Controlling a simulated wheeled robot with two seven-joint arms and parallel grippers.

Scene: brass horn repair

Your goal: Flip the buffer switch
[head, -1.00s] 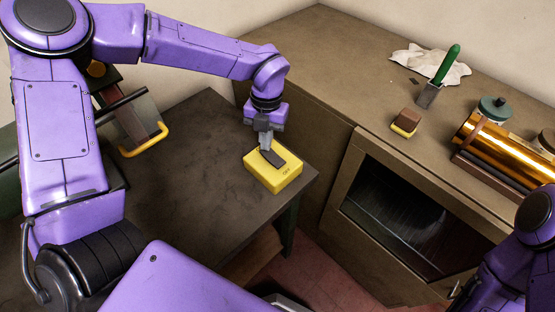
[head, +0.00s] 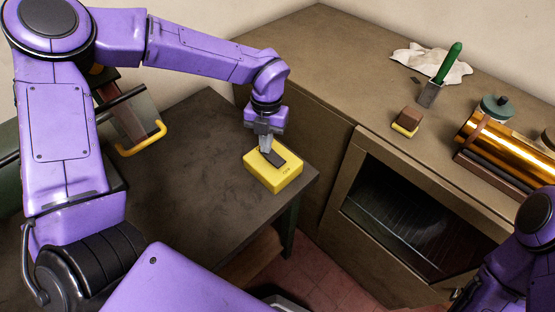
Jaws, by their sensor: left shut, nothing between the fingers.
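The buffer switch is a yellow box (head: 282,184) with a dark rocker (head: 275,159) on its top. It sits near the right corner of the dark bench top (head: 190,165). Small lettering shows on its front part, too small to read surely. My left gripper (head: 267,152) is shut and empty, pointing down, with its fingertips at the far left end of the rocker. It looks to be touching the rocker, but I cannot tell surely. My right arm shows at the lower right edge; its gripper is out of view.
A brown cabinet (head: 340,60) stands to the right with a glass door (head: 410,225). A yellow handle (head: 143,143) is at left.

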